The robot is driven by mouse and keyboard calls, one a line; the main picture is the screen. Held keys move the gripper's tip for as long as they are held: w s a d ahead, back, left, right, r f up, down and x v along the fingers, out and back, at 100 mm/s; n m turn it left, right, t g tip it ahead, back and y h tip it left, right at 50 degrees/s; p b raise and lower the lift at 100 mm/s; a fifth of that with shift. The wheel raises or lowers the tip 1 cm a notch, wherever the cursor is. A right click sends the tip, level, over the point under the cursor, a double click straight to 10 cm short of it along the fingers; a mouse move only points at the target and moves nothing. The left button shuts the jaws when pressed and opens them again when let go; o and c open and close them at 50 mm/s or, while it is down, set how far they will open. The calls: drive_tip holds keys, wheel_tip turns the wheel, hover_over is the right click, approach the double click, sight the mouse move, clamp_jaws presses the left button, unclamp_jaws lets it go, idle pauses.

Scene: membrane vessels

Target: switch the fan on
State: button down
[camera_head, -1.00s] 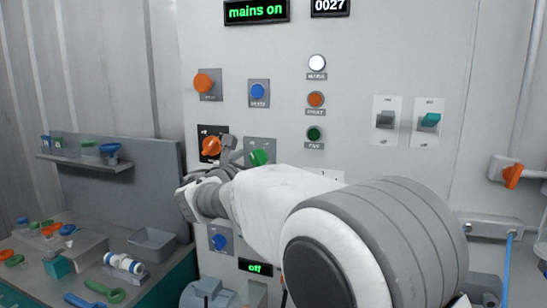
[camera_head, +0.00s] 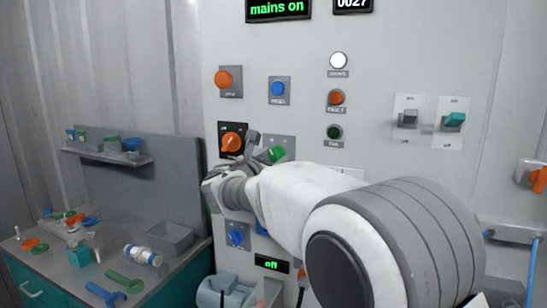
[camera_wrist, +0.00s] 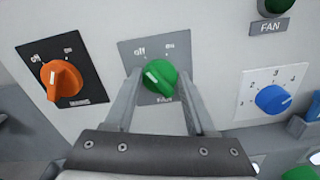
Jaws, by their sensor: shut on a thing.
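The green fan knob (camera_wrist: 160,78) sits on a grey plate marked off and on. Its white mark points up and left, toward off. My gripper (camera_wrist: 160,72) is shut on this knob, one finger at each side. In the head view my gripper (camera_head: 262,148) is at the green knob (camera_head: 277,154) and partly covers it. The fan lamp (camera_head: 334,132) is dark green and looks unlit. It also shows at the top right of the wrist view (camera_wrist: 275,5).
The orange mains knob (camera_wrist: 62,80) is close on the left, and a blue numbered knob (camera_wrist: 272,99) is on the right. The top display (camera_head: 278,8) reads "mains on"; a lower display (camera_head: 272,264) reads "off". A cluttered bench (camera_head: 60,262) stands at left.

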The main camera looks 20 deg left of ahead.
drive_tip(key=shift+f+m+b, duration=0.15)
drive_tip(key=shift+m+b, duration=0.15)
drive_tip(key=shift+b, duration=0.2)
drive_tip(key=m+b, duration=0.1)
drive_tip(key=b, duration=0.2)
drive_tip(key=shift+f+m, duration=0.15)
drive_tip(key=shift+m, duration=0.25)
drive_tip(key=m+b, duration=0.2)
drive_tip(key=b, duration=0.1)
drive_tip(key=shift+d+f+m+b, duration=0.1)
drive_tip(key=shift+m+b, duration=0.2)
drive_tip(key=m+b, duration=0.4)
drive_tip(key=shift+b, duration=0.3)
drive_tip(key=shift+r+m+b, duration=0.2)
drive_tip(key=shift+m+b, duration=1)
drive_tip(key=shift+m, duration=0.3)
drive_tip(key=shift+c, duration=1.1)
unclamp_jaws()
